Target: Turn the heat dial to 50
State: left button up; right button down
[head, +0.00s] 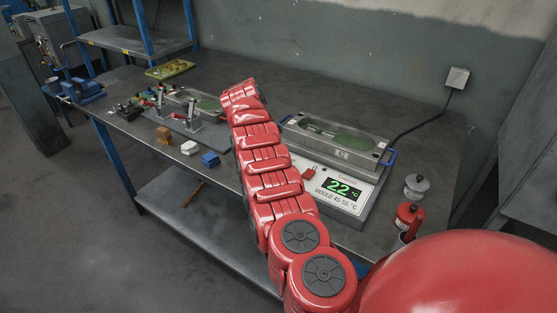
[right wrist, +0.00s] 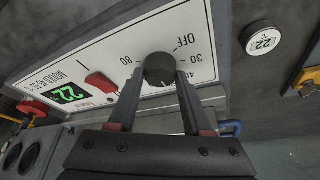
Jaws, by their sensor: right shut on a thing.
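The black heat dial (right wrist: 160,70) sits on the white panel of the heating plate in the right wrist view, with OFF, 30, 40 and 80 readable around it. My right gripper (right wrist: 160,82) is shut on the dial, one finger on each side. The fingers cover part of the scale, and I cannot tell the dial's exact setting. In the head view my red right arm hides the dial and the gripper. The heating plate's display (head: 342,189) reads 22 °C above "MOULD 45-55 °C". My left gripper is not in view.
A metal mould (head: 340,143) with blue handles lies on the heating plate. A red switch (right wrist: 101,82) is close to the dial. A round gauge (right wrist: 262,40) reads about 22. Red (head: 408,214) and grey (head: 417,187) containers stand at the right. Small blocks (head: 190,147) lie left.

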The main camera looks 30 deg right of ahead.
jog(key=shift+f, duration=0.1)
dwell(0.5)
jog(key=shift+c, duration=1.6)
grip_release()
jog(key=v, duration=0.5)
jog(key=shift+w+r+b, duration=0.1)
jog(key=shift+r+b, duration=0.2)
jog(key=shift+r, duration=0.05)
jog(key=p+v, duration=0.9)
jog(key=v, duration=0.3)
jog(key=shift+f, duration=0.1)
